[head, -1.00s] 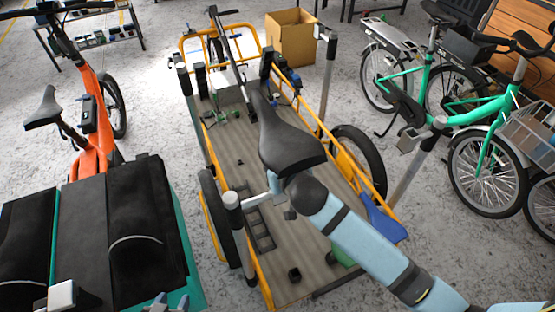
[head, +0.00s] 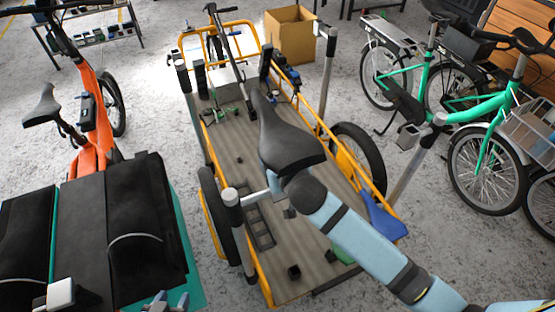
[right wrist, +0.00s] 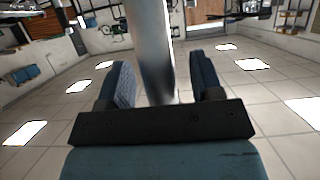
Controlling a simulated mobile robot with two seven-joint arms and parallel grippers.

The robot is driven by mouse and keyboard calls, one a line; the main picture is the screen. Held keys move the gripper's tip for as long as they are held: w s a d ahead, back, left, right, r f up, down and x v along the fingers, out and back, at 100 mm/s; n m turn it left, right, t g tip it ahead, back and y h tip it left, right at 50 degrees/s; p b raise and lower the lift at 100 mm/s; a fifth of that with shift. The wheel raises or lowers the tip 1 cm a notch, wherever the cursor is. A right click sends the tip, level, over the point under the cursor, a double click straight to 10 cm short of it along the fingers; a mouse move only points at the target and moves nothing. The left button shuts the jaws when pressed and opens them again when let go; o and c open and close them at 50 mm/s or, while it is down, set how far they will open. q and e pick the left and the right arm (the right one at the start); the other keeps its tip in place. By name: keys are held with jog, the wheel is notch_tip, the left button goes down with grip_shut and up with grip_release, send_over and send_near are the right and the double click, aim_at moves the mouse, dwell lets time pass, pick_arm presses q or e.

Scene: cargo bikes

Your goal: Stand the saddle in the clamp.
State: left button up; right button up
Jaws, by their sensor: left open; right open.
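The black saddle (head: 285,138) is upright in the middle of the head view, above the cargo bike's deck. My right arm comes in from the lower right and ends under the saddle, which hides the right gripper's fingers. In the right wrist view my right gripper (right wrist: 160,68) is open, with a silver post (right wrist: 151,45) between its two fingers. A horizontal bar (head: 255,195) runs from a grey stand post (head: 231,210) towards the space under the saddle. The clamp itself is largely hidden there. My left gripper (head: 168,302) is open and empty at the bottom edge.
The yellow-framed cargo bike (head: 228,165) fills the middle, with more upright posts around it. A cardboard box (head: 291,38) stands behind. An orange bike (head: 88,120) is at left, green bikes (head: 480,120) at right. A black-topped box (head: 95,235) is at lower left.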

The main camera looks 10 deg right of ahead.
jog(key=shift+s, duration=0.1)
jog(key=v, duration=1.3)
jog(key=shift+s+r+b, duration=0.25)
jog(key=shift+s+b, duration=0.05)
jog(key=shift+b, duration=0.15)
